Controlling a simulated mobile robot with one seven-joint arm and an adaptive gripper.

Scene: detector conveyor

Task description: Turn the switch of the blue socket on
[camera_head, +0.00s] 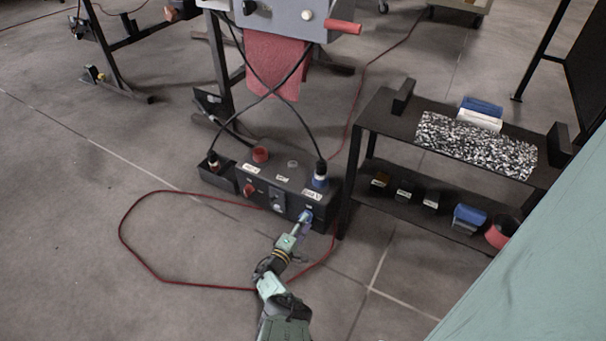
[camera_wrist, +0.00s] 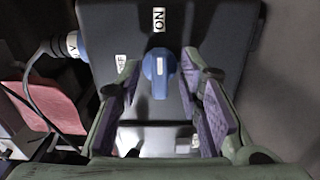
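The blue switch knob (camera_wrist: 158,68) is on the dark front of the socket box (camera_head: 262,190). In the wrist view the ON label (camera_wrist: 159,20) is above the knob and the OFF label (camera_wrist: 121,62) is to its left. The knob's white mark runs vertically, in line with ON. My gripper (camera_wrist: 160,76) is open, its fingertips on either side of the knob with visible gaps. In the head view my gripper reaches the box's right end and partly hides the switch. The blue socket (camera_head: 320,181) above holds a plug with a black cable.
A red socket (camera_head: 260,155) and red switch (camera_head: 249,190) are on the box's left part. A black shelf (camera_head: 385,125) stands close to the right. A red cable (camera_head: 150,277) loops on the floor. Black cables hang above the box. Floor to the left is open.

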